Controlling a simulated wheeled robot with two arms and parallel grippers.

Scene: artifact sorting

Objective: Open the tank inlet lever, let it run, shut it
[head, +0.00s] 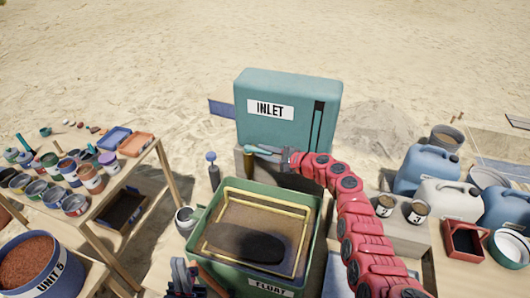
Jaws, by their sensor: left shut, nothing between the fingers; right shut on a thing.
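The teal tank (290,133) labelled INLET stands at the centre back, with a dark vertical slot on its right front. My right gripper (282,154) is in front of the tank's lower edge. It is shut on a short teal bar (262,149), which looks like the inlet lever and lies nearly level, pointing left. The fingers partly hide it. A brassy spout-like part (249,163) is just below the bar. The green tub (197,222) labelled FLOAT is below, holding a gold-rimmed frame with a dark patch inside. My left gripper (181,274) is shut and empty at the tub's lower left.
A blue-knobbed post (212,165) stands left of the tank. A table (137,210) with several paint pots and trays is at left, and a UNIT 5 bucket (40,262) at lower left. Jerrycans (425,168) and small containers crowd the right. Open sand lies behind.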

